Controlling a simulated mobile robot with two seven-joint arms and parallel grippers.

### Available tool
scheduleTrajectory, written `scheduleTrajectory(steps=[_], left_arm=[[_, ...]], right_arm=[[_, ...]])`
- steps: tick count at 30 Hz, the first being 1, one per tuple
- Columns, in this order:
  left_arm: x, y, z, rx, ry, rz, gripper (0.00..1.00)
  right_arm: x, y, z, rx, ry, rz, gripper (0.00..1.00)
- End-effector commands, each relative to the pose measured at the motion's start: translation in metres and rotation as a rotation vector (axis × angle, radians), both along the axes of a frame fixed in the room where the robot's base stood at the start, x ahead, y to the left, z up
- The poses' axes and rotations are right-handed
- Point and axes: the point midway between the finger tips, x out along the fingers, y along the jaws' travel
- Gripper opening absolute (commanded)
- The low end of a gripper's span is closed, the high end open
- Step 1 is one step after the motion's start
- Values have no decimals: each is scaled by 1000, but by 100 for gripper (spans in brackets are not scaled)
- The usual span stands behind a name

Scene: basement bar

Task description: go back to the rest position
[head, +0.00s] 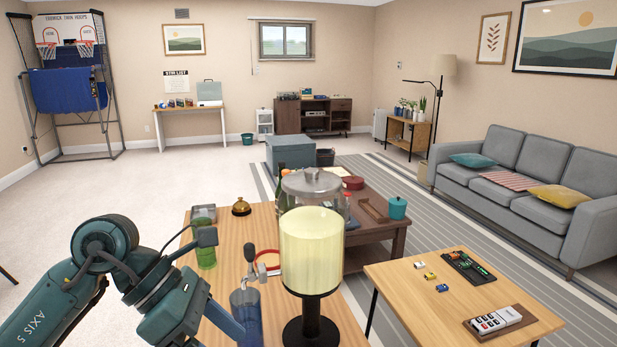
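My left arm comes in from the lower left, bends at a raised elbow and reaches down over the near edge of the wooden table (232,229). Its gripper end (226,322) is low in the head view, just left of a blue cup (246,312). The fingertips are cut off or hidden, so I cannot tell whether they are open or touch the cup. The cup stands at the tap of a glass drink dispenser (311,250) filled with pale yellow liquid on a black stand. My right arm and gripper are not in view.
A green container (205,256) stands close behind my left wrist, with a brass bell (241,207) farther back. A grey sofa (540,185) stands beyond. Open carpet (100,195) lies left.

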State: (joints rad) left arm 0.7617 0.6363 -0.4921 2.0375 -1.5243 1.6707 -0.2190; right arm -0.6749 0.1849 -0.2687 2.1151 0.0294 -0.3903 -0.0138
Motion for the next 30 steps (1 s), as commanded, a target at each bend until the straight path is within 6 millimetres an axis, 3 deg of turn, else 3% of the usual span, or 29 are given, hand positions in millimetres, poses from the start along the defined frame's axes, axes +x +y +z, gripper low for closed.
scheduleTrajectory(steps=[3, 8, 11, 14, 17, 19, 22, 24, 25, 27, 30], left_arm=[[-22, -37, 3, -254, 161, 0, 76], [-39, -74, 28, -680, 470, 93, 76], [-30, -78, 46, -992, 741, 247, 76], [-5, -62, 45, -1284, 1041, 481, 76], [23, -33, 10, -1523, 1351, 787, 76], [33, -10, -34, -1651, 1570, 1044, 76], [26, 15, -106, -1751, 1837, 1406, 76], [9, 27, -153, -1774, 1988, 1641, 76], [0, 30, -172, 1692, -1949, -1657, 76], [-24, 35, -208, 1500, -1842, -1651, 76], [-55, 38, -244, 1302, -1726, -1639, 76]], right_arm=[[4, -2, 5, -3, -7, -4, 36], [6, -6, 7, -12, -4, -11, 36], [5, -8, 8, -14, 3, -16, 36], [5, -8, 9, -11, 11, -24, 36], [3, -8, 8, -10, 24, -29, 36], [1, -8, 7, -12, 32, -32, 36], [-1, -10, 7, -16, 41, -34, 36], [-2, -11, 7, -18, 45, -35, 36], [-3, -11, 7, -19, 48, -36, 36], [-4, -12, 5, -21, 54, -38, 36], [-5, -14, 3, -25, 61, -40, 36]])
